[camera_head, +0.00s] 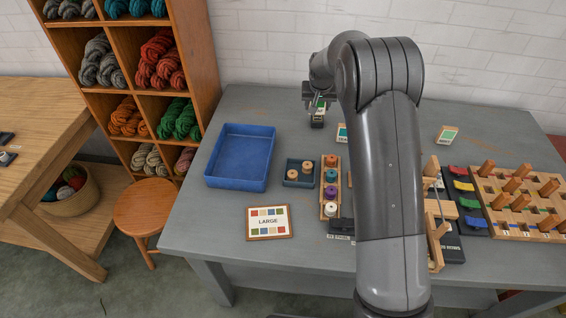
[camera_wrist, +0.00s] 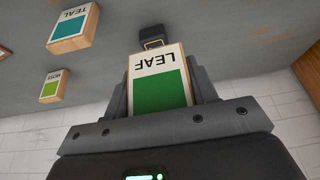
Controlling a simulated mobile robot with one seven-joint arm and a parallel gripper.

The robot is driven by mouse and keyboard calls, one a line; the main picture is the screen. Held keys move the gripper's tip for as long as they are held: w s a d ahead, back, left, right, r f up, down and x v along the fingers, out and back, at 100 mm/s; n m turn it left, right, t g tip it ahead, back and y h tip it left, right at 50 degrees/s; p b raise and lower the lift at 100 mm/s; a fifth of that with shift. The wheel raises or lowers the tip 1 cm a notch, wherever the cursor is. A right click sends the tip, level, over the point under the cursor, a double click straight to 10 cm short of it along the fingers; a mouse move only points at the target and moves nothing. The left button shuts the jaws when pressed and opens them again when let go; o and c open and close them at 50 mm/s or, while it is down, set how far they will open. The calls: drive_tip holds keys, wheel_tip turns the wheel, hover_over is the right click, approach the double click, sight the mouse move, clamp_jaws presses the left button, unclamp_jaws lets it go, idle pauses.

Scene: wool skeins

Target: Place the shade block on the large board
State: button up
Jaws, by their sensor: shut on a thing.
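The shade block labelled LEAF (camera_wrist: 158,80), white on one part and green on the other, is between my gripper's fingers (camera_wrist: 160,92) in the wrist view. In the head view my gripper (camera_head: 319,102) is shut on it over the back of the grey table. A small dark piece with a brass-coloured frame (camera_wrist: 152,38) shows just beyond the block; I cannot tell whether they touch. The large board (camera_head: 268,222), a wood-framed card reading LARGE with coloured squares, lies at the table's front left, nearer the camera than my gripper.
A blue tray (camera_head: 241,127) and a small dark tray with spools (camera_head: 287,181) lie left of my arm. A spool rack (camera_head: 323,206) stands beside it. TEAL (camera_wrist: 73,28) and MOSS (camera_wrist: 53,85) blocks lie on the table. A pegboard (camera_head: 490,220) is right. My arm hides the table's middle.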

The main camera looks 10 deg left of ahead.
drive_tip(key=shift+s+d, duration=0.2)
drive_tip(key=shift+s, duration=0.05)
drive_tip(key=s+a+n+g+y, duration=0.1)
drive_tip(key=s+n+g+y, duration=0.15)
drive_tip(key=s+n, duration=1.25)
drive_tip(key=s+a+n+g+y, duration=0.1)
drive_tip(key=s+n+g, duration=0.45)
drive_tip(key=s, duration=1.65)
drive_tip(key=n+t, duration=0.1)
drive_tip(key=t, duration=0.1)
hover_over(260, 223)
drive_tip(key=d, duration=0.2)
drive_tip(key=f, duration=0.6)
drive_tip(key=shift+w+a, duration=0.2)
drive_tip(key=shift+w, duration=0.05)
drive_tip(key=shift+f, duration=2)
